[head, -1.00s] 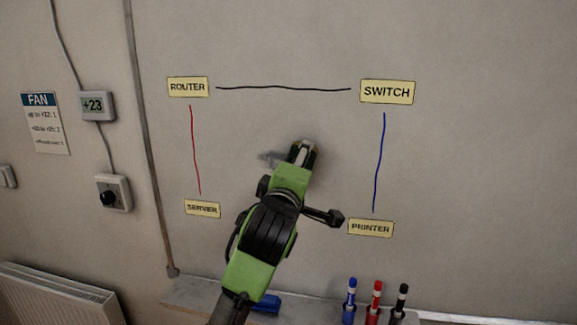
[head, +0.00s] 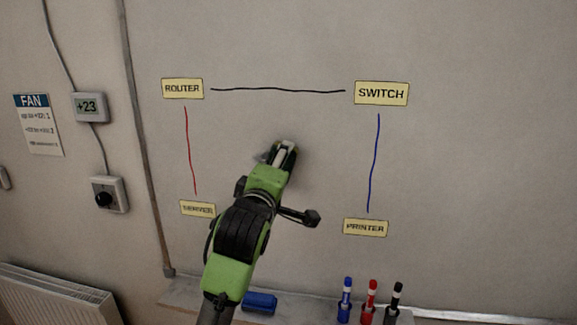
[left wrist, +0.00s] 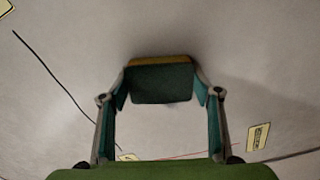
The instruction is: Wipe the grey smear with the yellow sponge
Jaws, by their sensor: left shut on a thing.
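My left gripper (head: 284,152) is up against the whiteboard-like wall, between the four labels. In the left wrist view my left gripper (left wrist: 162,90) is shut on the yellow sponge (left wrist: 160,60), which shows a yellow edge and a dark green face between the two fingers. The sponge is at the wall; whether it fully touches cannot be told. A bit of the grey smear (head: 264,156) shows just left of the fingertips; the rest is hidden behind the gripper. My right gripper is out of view.
Around it are the labels ROUTER (head: 182,88), SWITCH (head: 381,93), SERVER (head: 197,208) and PRINTER (head: 366,228), joined by black, red and blue lines. A ledge below holds a blue block (head: 260,302) and blue, red and black markers (head: 371,300).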

